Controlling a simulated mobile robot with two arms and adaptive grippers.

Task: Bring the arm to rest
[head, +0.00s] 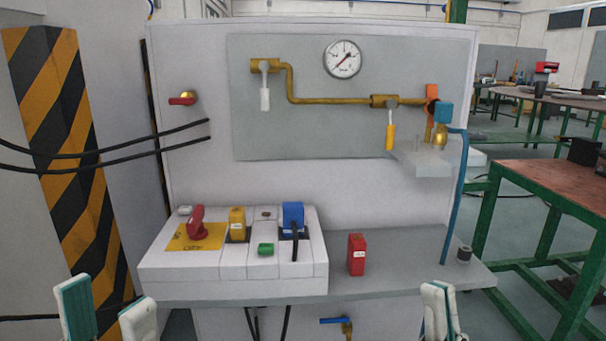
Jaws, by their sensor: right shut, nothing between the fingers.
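My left gripper (107,308) shows at the bottom left, its two green-padded fingers apart and nothing seen between them. It is in front of the striped pillar, left of the control box. My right gripper (438,309) shows at the bottom right, in front of the shelf's front edge. Its fingers are together and it holds nothing. Only the fingertips of both grippers show; the rest of both arms is below the picture. Both are apart from the gas generator panel (340,205).
A white control box (235,287) with a red rotary switch (196,222) sits on the grey shelf (400,262). A red block (356,255) stands beside it. Brass piping (335,101) and a gauge (343,59) are above. A green-framed table (555,187) is at the right.

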